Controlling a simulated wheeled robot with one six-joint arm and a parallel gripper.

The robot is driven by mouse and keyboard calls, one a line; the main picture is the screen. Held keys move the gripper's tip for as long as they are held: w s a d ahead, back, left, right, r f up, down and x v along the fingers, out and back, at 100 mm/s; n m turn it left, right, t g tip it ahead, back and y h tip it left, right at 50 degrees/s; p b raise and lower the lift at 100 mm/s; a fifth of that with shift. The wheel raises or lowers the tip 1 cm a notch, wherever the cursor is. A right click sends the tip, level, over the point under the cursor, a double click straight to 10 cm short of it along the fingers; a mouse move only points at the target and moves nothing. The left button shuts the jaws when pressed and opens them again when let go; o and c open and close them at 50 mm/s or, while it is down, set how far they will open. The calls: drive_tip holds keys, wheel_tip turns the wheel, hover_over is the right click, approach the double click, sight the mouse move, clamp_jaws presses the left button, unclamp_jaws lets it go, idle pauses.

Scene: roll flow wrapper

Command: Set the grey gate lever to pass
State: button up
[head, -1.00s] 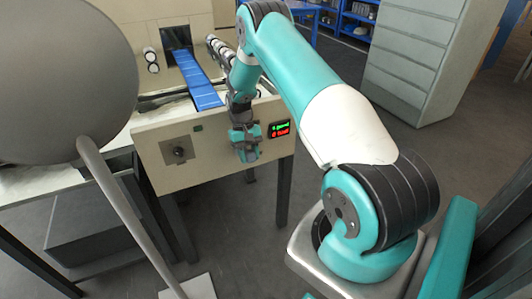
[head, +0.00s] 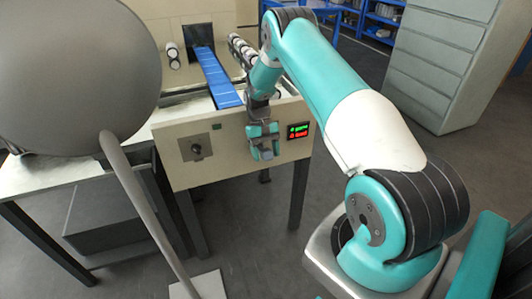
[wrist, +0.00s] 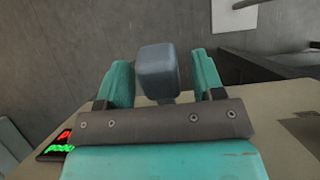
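The grey gate lever shows in the wrist view as a block-shaped grey knob (wrist: 158,72) between the two teal fingers. My gripper (wrist: 163,82) is open around it. The knob sits nearer the left finger, and a clear gap shows on the right side. In the head view my gripper (head: 264,146) is at the front panel (head: 228,165) of the wrapper, just left of the small display (head: 299,130), and mostly hides the lever there. I cannot tell which setting the lever is at.
A dark rotary knob (head: 196,149) and a small green button (head: 216,127) are on the panel to the left. A blue belt (head: 215,75) runs behind the panel. A big grey disc on a stand (head: 80,60) fills the left. Grey drawers (head: 437,60) stand back right.

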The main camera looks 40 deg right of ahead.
wheel_tip(320, 180, up, 20)
idle(0.6)
idle(0.4)
